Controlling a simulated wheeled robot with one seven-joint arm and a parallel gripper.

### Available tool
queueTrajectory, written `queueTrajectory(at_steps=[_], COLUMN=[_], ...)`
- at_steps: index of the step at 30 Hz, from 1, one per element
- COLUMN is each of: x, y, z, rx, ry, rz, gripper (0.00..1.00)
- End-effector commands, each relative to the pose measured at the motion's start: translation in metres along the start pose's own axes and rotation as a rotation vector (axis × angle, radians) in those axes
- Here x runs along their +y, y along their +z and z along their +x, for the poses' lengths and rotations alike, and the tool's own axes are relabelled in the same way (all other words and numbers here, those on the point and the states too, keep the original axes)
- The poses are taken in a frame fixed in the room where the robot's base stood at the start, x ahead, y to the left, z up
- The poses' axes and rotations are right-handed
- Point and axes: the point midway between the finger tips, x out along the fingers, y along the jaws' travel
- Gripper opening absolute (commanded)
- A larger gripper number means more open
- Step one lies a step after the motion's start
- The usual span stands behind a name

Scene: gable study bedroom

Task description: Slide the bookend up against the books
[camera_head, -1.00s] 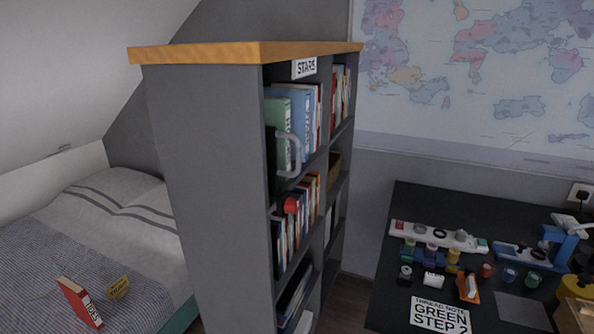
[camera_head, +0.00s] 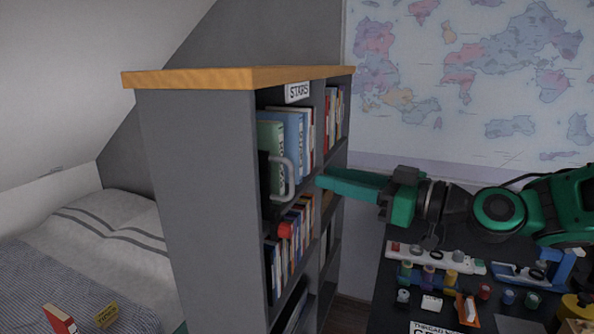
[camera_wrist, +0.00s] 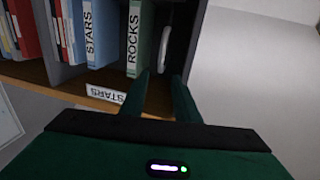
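The bookend (camera_head: 265,172) is a dark upright plate with a light grey loop handle (camera_head: 289,178), at the left end of the upper shelf. The books beside it are a green one labelled ROCKS (camera_wrist: 140,38), a blue one labelled STARS (camera_wrist: 99,32) and thinner ones. I cannot tell whether the bookend touches the green book. My gripper (camera_head: 322,181) is in front of the bookcase, right of the handle. In the wrist view its two green fingers (camera_wrist: 163,78) are apart and empty, with the handle (camera_wrist: 165,48) ahead of them, roughly between the tips.
The grey bookcase (camera_head: 200,190) has a wooden top and a STARS label (camera_head: 297,92). A red knob-like thing (camera_head: 285,230) sticks out at the lower shelf. A cluttered black desk (camera_head: 385,310) stands right, under my arm. A bed (camera_head: 100,235) is left.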

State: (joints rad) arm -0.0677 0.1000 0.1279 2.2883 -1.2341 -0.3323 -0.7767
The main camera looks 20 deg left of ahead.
Motion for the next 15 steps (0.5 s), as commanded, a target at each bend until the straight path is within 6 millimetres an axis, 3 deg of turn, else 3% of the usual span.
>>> queueTrajectory(at_steps=[15], x=[-0.002], y=[0.001], z=[0.081], rx=[-0.002], ry=[-0.003], rz=[0.000], gripper=[0.29])
